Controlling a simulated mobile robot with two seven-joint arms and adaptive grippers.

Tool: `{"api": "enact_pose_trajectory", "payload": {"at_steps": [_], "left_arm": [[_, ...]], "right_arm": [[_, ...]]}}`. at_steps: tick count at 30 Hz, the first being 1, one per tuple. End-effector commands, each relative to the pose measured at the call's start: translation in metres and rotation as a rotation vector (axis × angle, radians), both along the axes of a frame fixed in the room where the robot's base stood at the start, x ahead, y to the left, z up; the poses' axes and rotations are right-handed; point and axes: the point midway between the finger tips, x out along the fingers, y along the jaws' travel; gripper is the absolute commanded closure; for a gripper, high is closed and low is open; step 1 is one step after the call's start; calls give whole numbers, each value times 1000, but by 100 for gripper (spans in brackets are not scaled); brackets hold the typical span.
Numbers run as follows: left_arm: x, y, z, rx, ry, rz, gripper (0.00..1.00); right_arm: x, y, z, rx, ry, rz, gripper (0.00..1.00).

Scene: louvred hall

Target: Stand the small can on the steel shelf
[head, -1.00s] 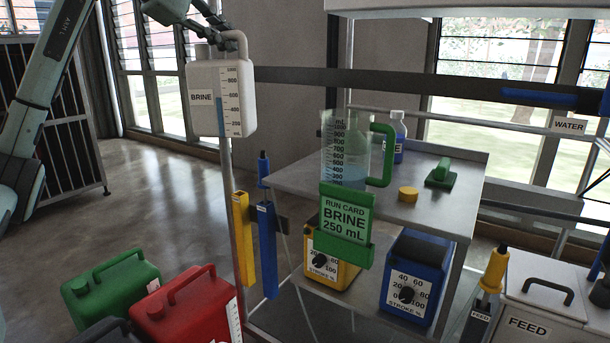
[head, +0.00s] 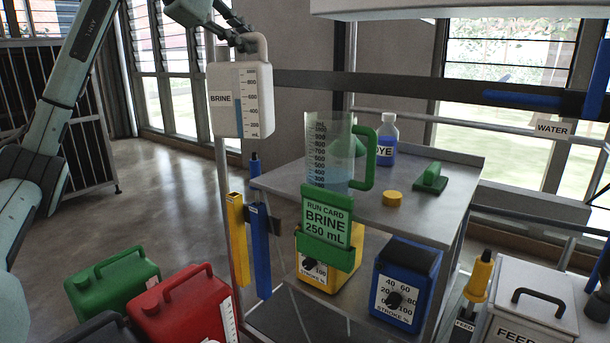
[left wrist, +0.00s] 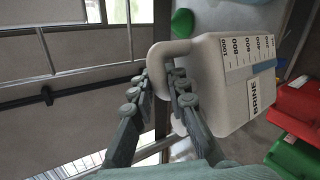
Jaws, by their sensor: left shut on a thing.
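The small can (head: 240,100) is white, with a BRINE label and a blue level strip on a printed scale. My left gripper (head: 246,45) is shut on its top handle and holds it in the air, roughly upright. The can also shows in the left wrist view (left wrist: 222,75), where the gripper's fingers (left wrist: 165,82) close around the handle. The steel shelf (head: 425,218) is to the right of the can and lower in the head view. The can appears clear of it. My right gripper is not in view.
On the shelf stand a clear measuring jug (head: 332,160), a DYE bottle (head: 386,140), a yellow cap (head: 392,198) and a green block (head: 431,180). A green run card (head: 328,222) reads BRINE 250 mL. Bare shelf top shows at front right.

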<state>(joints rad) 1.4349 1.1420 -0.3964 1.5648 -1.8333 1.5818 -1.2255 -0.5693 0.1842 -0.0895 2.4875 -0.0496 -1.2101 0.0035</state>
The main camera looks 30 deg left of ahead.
Motion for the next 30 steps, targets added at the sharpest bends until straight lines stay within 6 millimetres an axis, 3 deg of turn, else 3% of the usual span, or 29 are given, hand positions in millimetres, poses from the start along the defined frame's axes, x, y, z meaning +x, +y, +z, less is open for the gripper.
{"api": "enact_pose_trajectory", "payload": {"at_steps": [8,21,30], "left_arm": [[11,-5,-6,-1,-5,-1,100],[85,-37,-54,-2,-4,-3,100],[107,-45,-70,-1,-6,1,100]], "right_arm": [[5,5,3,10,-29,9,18],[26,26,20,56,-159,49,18],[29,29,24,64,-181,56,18]]}}
